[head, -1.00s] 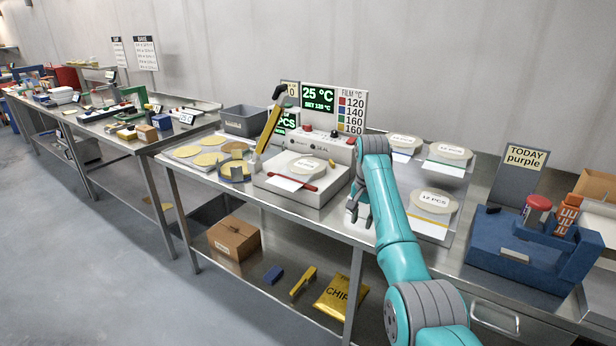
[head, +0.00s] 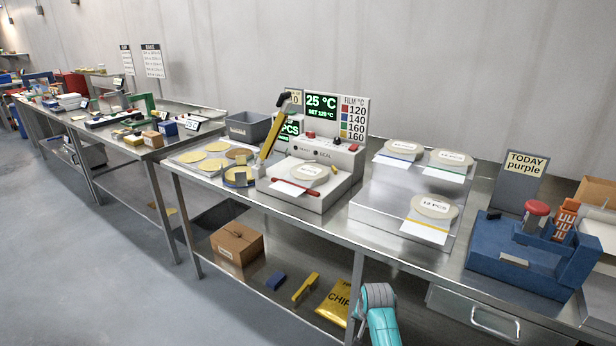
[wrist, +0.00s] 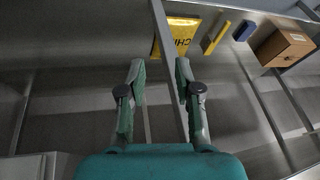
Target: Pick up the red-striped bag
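The bag that best fits red-striped lies on the sealing machine (head: 322,196) in the head view. It is a round, pale labelled bag (head: 308,172) with a white flap, and a red strip or bar crosses in front of it; I cannot tell if the red belongs to the bag. My gripper (wrist: 160,82) is open and empty in the wrist view, its two fingers apart, pointing towards the lower shelf. In the head view only part of my arm shows, low at the table's front edge, and the gripper is out of sight. The red-striped bag does not show in the wrist view.
Blue- (head: 402,149), green- (head: 450,160) and yellow-striped (head: 434,208) bags lie on a steel platform (head: 375,208). A blue fixture (head: 520,255) stands right. A yellow chip bag (head: 335,302), yellow tool (head: 306,287) and cardboard box (head: 237,243) are on the lower shelf.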

